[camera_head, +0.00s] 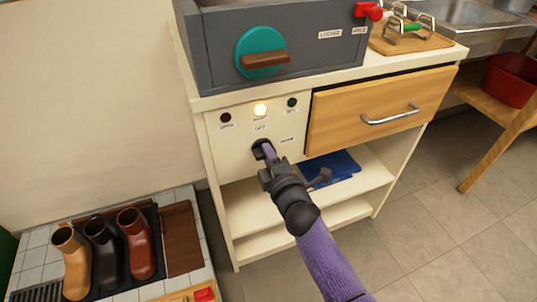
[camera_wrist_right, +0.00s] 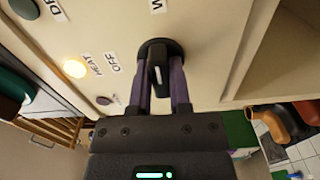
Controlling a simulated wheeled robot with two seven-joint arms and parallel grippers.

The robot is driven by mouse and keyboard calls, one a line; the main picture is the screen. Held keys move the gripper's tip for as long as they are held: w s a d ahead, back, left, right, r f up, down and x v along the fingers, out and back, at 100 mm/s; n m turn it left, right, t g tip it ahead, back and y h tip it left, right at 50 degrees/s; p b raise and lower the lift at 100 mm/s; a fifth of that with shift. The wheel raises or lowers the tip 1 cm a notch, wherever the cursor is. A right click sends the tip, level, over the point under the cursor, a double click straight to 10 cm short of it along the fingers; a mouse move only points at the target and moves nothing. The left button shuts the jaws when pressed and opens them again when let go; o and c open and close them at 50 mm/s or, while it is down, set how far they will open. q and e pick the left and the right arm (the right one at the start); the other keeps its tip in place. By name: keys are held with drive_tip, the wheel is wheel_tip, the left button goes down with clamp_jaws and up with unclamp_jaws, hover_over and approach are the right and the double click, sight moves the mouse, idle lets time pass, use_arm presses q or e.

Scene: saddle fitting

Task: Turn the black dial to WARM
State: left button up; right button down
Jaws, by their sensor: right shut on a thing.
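The black dial (camera_head: 258,148) is on the cream front panel of the cabinet, below a row of lamps. My right gripper (camera_head: 267,158) reaches it from below right and is shut on it. In the right wrist view, the two purple fingers (camera_wrist_right: 162,98) stand on both sides of the dial's grip (camera_wrist_right: 158,58), which has a white mark. The OFF label (camera_head: 260,127) is above the dial and the WARM label (camera_head: 287,140) is to its right. I cannot tell for certain which label the mark faces. My left gripper is not in view.
The middle lamp (camera_head: 260,110) is lit, marked HEAT in the wrist view. A dark red lamp (camera_head: 225,117) and a green lamp (camera_head: 292,102) flank it. A wooden drawer (camera_head: 375,108) with a metal handle is right of the panel. A grey machine (camera_head: 285,60) stands above; boots (camera_head: 103,245) stand lower left.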

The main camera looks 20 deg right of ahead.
drive_tip(key=c, duration=0.6)
unclamp_jaws()
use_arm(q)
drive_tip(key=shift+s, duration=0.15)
use_arm(e)
drive_tip(key=shift+o, duration=0.2)
use_arm(q)
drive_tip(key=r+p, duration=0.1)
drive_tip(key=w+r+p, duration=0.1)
drive_tip(key=p, duration=0.1)
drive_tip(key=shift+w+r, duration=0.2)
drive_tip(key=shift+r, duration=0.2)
use_arm(e)
drive_tip(key=s, duration=1)
drive_tip(key=shift+d, duration=0.2)
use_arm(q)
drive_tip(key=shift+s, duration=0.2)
